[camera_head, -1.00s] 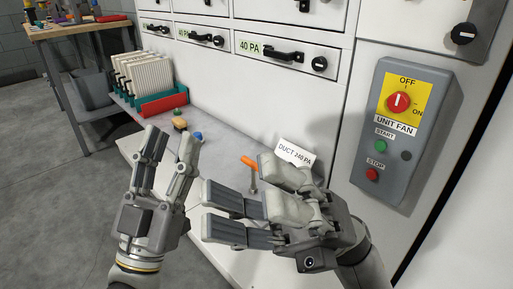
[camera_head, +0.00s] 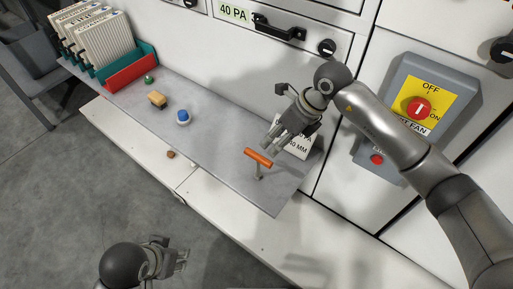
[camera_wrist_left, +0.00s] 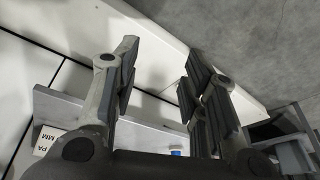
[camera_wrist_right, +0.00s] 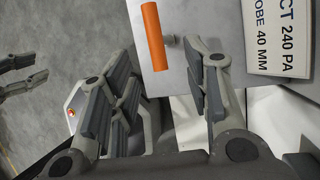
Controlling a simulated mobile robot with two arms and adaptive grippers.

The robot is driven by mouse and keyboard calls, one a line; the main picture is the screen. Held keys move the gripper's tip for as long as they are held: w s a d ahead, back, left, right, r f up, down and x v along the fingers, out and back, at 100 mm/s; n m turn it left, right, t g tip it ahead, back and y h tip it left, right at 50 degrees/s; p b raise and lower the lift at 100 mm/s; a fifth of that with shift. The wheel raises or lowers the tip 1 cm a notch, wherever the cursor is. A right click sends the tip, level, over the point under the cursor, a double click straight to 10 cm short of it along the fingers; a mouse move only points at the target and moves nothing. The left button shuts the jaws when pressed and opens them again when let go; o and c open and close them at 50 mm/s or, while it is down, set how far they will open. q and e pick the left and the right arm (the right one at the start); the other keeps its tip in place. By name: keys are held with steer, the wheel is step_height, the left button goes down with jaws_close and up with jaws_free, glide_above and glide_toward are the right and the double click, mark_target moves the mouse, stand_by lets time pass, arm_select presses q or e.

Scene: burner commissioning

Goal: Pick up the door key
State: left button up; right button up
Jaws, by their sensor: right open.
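The door key, with an orange bar handle (camera_head: 258,158) and a metal shank below it, stands near the right end of the grey shelf (camera_head: 215,145). Its orange handle also shows in the right wrist view (camera_wrist_right: 153,37), beyond the fingertips. My right gripper (camera_head: 274,143) is just behind and to the right of the handle, its fingers spread and empty. Whether a finger touches the handle cannot be told. My left gripper (camera_head: 182,257) is low in the head view, away from the shelf; its fingers are apart and empty in the left wrist view (camera_wrist_left: 155,80).
A white label card (camera_wrist_right: 278,38) stands close beside the key, partly behind my right gripper. A blue-topped knob (camera_head: 183,117), a tan block (camera_head: 157,99) and a green knob (camera_head: 148,79) sit farther left. The fan switch box (camera_head: 408,100) is at right.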

mark_target(260, 156)
steer(key=b+x, duration=0.1)
steer(key=x, duration=0.6)
steer(key=shift+s+a+f+b, duration=0.1)
steer(key=shift+a+f+b, duration=0.1)
steer(key=shift+a+b, duration=0.15)
steer(key=x, duration=0.2)
steer(key=shift+a+f+b, duration=0.2)
steer(key=shift+f+b, duration=0.05)
steer(key=shift+b, duration=0.05)
steer(key=shift+a+f, duration=0.1)
arm_select(q)
steer(key=w+t, duration=0.1)
steer(key=w+d+t, duration=0.1)
steer(key=w, duration=0.3)
steer(key=shift+d+t+h, duration=0.3)
steer(key=shift+t, duration=0.1)
arm_select(e)
jaws_close()
